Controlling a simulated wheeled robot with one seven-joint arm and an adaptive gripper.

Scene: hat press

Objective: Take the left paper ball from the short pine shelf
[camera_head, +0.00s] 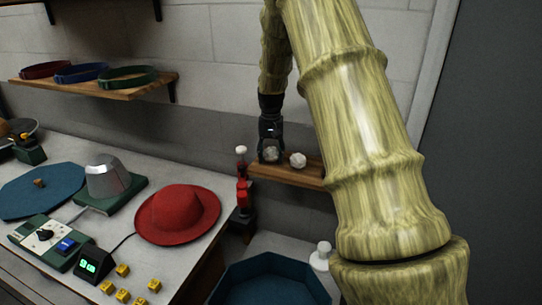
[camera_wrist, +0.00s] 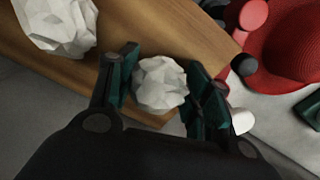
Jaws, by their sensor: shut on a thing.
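The short pine shelf (camera_head: 299,178) is on the wall, right of the red hat. The left paper ball (camera_head: 271,154), crumpled and white, is at its left part, inside my gripper (camera_head: 271,146). In the wrist view my gripper (camera_wrist: 164,90) has its green-padded fingers on both sides of this paper ball (camera_wrist: 161,84), shut on it. The ball is over or on the shelf (camera_wrist: 190,30) near its edge; I cannot tell whether it touches the wood. A second paper ball (camera_head: 298,160) sits to the right on the shelf, and shows at the upper left in the wrist view (camera_wrist: 58,24).
A red post-like device (camera_head: 243,190) with a white knob stands just left of the shelf. The red hat (camera_head: 178,214) and grey hat press (camera_head: 107,176) are on the table. A blue tub (camera_head: 270,285) and white bottle (camera_head: 321,255) are below the shelf. A longer shelf (camera_head: 95,90) holds hat bands.

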